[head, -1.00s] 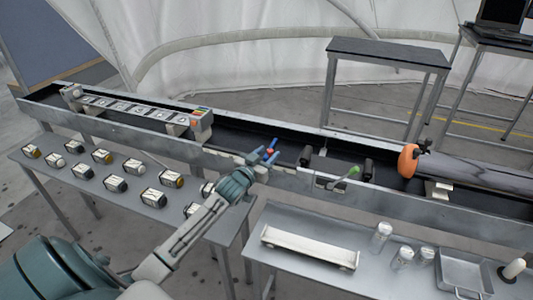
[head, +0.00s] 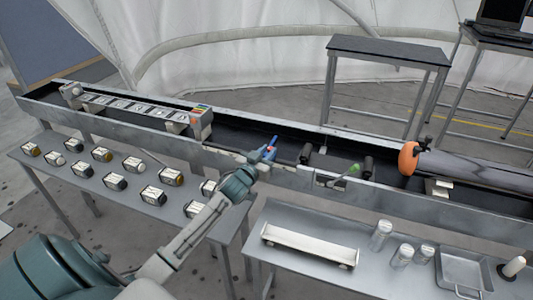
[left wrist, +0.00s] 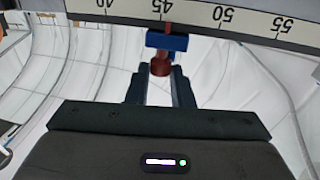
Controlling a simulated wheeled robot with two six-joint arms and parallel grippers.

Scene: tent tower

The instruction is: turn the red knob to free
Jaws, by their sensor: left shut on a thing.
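The red knob (left wrist: 160,67) shows in the left wrist view between my left gripper's two dark fingers. It sits just below a blue block (left wrist: 167,42). A thin red mark above the block lies over a scale with upside-down numbers, near 45. In the head view the red knob (head: 268,151) is a small red spot by the blue part (head: 273,142) at the long trough. My left gripper (head: 260,160) is at it from the front and is shut on the knob. The fingertips are partly hidden by the knob and block. My right gripper is not in view.
The long metal trough (head: 225,160) runs across the view. A green-tipped lever (head: 353,169) stands right of the gripper. A dark log-like cylinder with an orange ring (head: 408,158) lies farther right. Small boxes cover the left table (head: 135,215); jars and trays stand on the right table (head: 370,272).

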